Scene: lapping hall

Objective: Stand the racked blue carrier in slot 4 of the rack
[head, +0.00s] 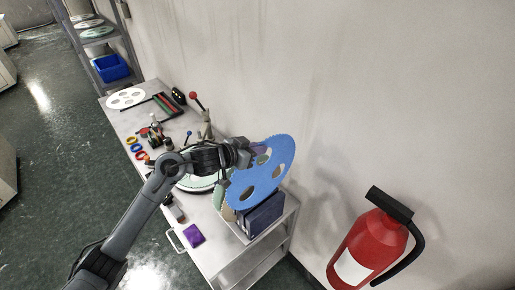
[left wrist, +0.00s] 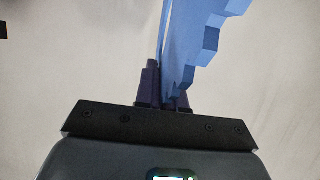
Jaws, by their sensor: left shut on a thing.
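The blue carrier (head: 262,186) is a large toothed disc with holes, tilted up at the near end of the bench. My left gripper (head: 258,152) is shut on its upper edge. In the left wrist view the fingers (left wrist: 163,88) pinch the blue carrier (left wrist: 190,45) near its toothed rim. The dark blue rack (head: 265,217) is below and behind the carrier, which partly covers it. I cannot tell whether the carrier's lower edge is in a slot or above it. The slot numbers are not readable. My right gripper is not in view.
A purple block (head: 194,235) lies on the bench's near edge. A red-knobbed lever (head: 196,97) and a white disc (head: 126,98) are farther back. The wall is close on the right.

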